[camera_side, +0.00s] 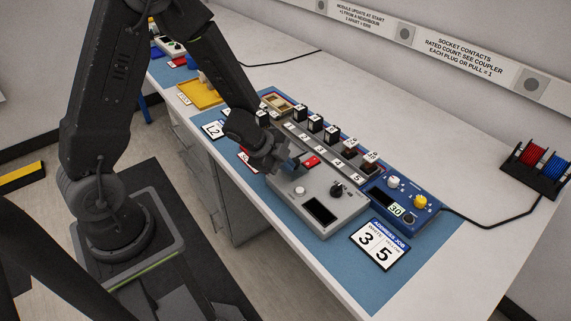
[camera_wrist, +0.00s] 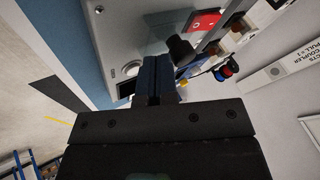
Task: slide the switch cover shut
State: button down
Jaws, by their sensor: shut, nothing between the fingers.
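The grey control box (camera_side: 322,198) sits on the blue mat and carries a red rocker switch (camera_side: 311,160) at its far end. The red switch also shows uncovered at the top of the wrist view (camera_wrist: 203,21). Beside it there is a faint see-through plate (camera_wrist: 163,20), which may be the switch cover; its edges are hard to make out. My gripper (camera_side: 293,168) is low over the box's far end, just left of the red switch. Its dark blue fingers are together and empty in the wrist view (camera_wrist: 156,64). I cannot tell whether they touch the cover.
The box also has a black knob (camera_side: 337,189), a white button (camera_side: 299,190) and a dark screen (camera_side: 320,212). A rail (camera_side: 322,157) with several black modules runs behind it. A blue unit (camera_side: 396,203) stands to the right. A number card (camera_side: 379,244) lies in front.

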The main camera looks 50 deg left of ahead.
aim_at(305, 164)
jog(key=shift+w, duration=3.25)
